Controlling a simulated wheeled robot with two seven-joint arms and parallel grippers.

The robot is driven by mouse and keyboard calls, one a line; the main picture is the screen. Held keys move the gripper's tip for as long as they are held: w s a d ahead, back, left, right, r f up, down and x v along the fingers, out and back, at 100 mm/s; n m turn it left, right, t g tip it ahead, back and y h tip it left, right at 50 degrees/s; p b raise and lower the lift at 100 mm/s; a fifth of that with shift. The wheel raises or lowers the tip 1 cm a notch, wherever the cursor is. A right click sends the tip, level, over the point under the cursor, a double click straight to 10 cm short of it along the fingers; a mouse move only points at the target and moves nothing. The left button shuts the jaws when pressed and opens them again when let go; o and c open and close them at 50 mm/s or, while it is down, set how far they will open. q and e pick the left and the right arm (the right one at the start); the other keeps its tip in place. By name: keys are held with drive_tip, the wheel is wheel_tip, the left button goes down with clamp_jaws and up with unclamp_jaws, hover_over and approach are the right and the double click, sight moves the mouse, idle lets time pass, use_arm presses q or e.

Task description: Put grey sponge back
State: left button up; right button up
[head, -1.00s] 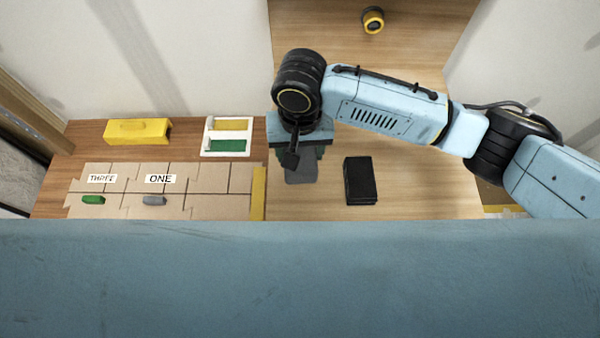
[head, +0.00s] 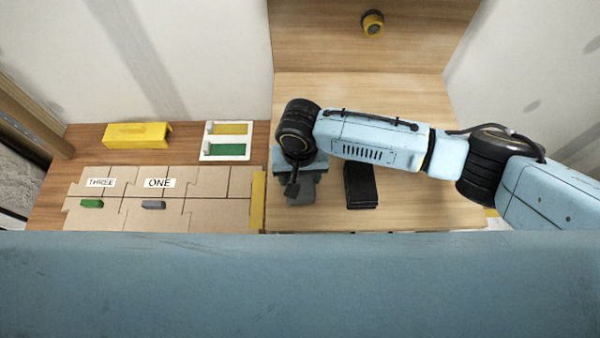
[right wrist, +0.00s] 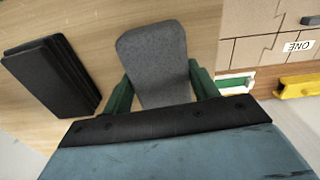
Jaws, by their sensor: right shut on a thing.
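The grey sponge (head: 302,194) is a flat, rounded block. My right gripper (head: 300,180) is shut on it, over the pale wooden table. In the right wrist view, the sponge (right wrist: 154,62) sticks out between the two green fingers of the gripper (right wrist: 162,86). Whether the sponge touches the table is hard to tell. A stack of black pads (head: 361,186) lies just right of the sponge, apart from it; the stack also shows at the left of the right wrist view (right wrist: 50,75). My left gripper is not in view.
A cardboard puzzle mat (head: 215,210) with ONE and THREE labels and small grey (head: 153,205) and green (head: 91,204) blocks lies left. Behind it are a yellow box (head: 137,135) and a white tray (head: 226,154). The table right of the black stack is clear.

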drive_tip(key=o, duration=1)
drive_tip(key=shift+f, duration=0.1)
